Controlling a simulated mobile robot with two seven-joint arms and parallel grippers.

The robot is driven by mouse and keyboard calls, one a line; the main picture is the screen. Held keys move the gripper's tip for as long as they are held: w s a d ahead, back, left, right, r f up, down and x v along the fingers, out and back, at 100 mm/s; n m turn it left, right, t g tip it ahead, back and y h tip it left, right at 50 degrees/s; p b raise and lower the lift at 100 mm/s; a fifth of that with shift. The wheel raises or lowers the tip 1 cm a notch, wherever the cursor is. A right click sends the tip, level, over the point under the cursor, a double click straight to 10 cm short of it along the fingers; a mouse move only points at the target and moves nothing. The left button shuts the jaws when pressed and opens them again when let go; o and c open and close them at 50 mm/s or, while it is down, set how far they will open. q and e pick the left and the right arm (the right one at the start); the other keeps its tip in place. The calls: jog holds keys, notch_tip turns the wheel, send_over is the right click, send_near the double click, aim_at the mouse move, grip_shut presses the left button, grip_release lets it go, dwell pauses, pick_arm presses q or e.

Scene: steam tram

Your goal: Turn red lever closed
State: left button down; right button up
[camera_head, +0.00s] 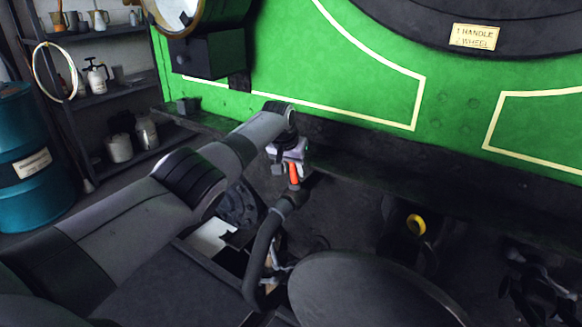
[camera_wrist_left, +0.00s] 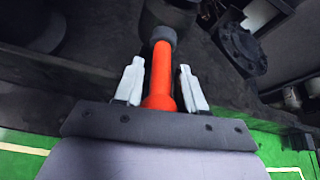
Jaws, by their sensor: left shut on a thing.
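The red lever (camera_head: 294,174) shows as a short orange-red bar below the green front of the tram. In the left wrist view, the red lever (camera_wrist_left: 160,77) is a straight rod with a dark grey cap at its far end. My left gripper (camera_head: 289,160) is at the lever, its arm coming in from the left. The lever's mount is mostly hidden by the gripper and arm. My right gripper is out of view.
The green tram front (camera_head: 330,60) and its dark beam (camera_head: 400,155) stand close behind the lever. A dark hose (camera_head: 262,250) hangs just below it. A yellow ring (camera_head: 416,224) is to the right. A blue barrel (camera_head: 30,160) and shelves (camera_head: 110,85) are at left.

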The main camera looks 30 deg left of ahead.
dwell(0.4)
pick_arm(q)
jog(key=c, duration=1)
grip_release()
jog(key=shift+w, duration=0.1)
jog(key=shift+r, duration=0.1)
jog(key=shift+p+v, duration=1.1)
jog(key=shift+p, duration=0.1)
jog(key=shift+v, duration=2.35)
jog(key=shift+d, duration=0.1)
